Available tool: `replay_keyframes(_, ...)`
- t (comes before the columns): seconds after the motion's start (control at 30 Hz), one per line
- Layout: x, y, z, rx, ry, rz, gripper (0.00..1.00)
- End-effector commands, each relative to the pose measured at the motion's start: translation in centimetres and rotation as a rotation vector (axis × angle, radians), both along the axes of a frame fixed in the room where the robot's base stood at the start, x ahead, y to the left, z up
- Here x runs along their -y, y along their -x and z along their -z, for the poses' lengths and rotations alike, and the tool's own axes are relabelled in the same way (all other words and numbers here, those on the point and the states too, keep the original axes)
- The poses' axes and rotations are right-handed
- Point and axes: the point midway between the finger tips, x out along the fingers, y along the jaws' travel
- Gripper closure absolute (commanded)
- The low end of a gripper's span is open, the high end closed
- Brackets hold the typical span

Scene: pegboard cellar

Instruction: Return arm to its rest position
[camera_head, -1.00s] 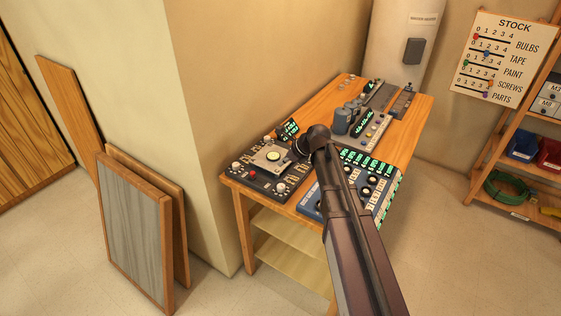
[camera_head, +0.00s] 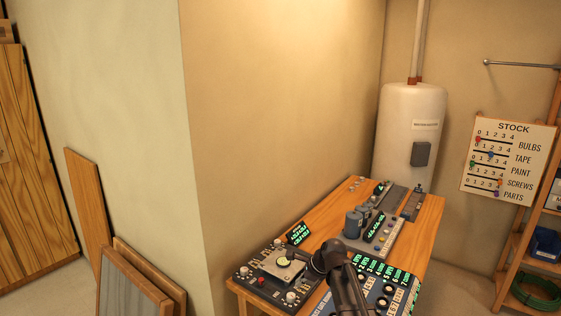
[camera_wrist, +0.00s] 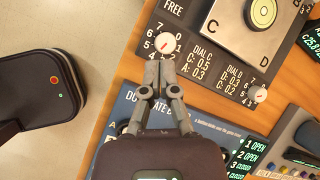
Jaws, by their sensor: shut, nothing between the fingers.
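My arm (camera_head: 345,285) reaches up from the bottom edge in the head view, over the wooden bench. My gripper (camera_wrist: 161,75) shows in the wrist view with its grey fingers together and nothing between them. It is above the front part of the bench, its tips beside a white dial (camera_wrist: 166,43) on the black panel. I cannot tell from the wrist view how high above the panel the tips are. In the head view the fingers are hidden behind the arm.
The bench (camera_head: 421,246) carries the black dial panel (camera_head: 260,279), a blue panel (camera_head: 395,288) and other devices. A white tank (camera_head: 407,125) stands behind it. A stock board (camera_head: 508,160) and shelves (camera_head: 510,262) are at right. Framed panels (camera_head: 135,283) lean at left.

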Motion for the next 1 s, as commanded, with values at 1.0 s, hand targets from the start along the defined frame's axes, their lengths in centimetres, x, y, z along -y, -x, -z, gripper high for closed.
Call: replay_keyframes(1.0,9.2,16.8,2.8,0.222,0.561,-1.39,1.0)
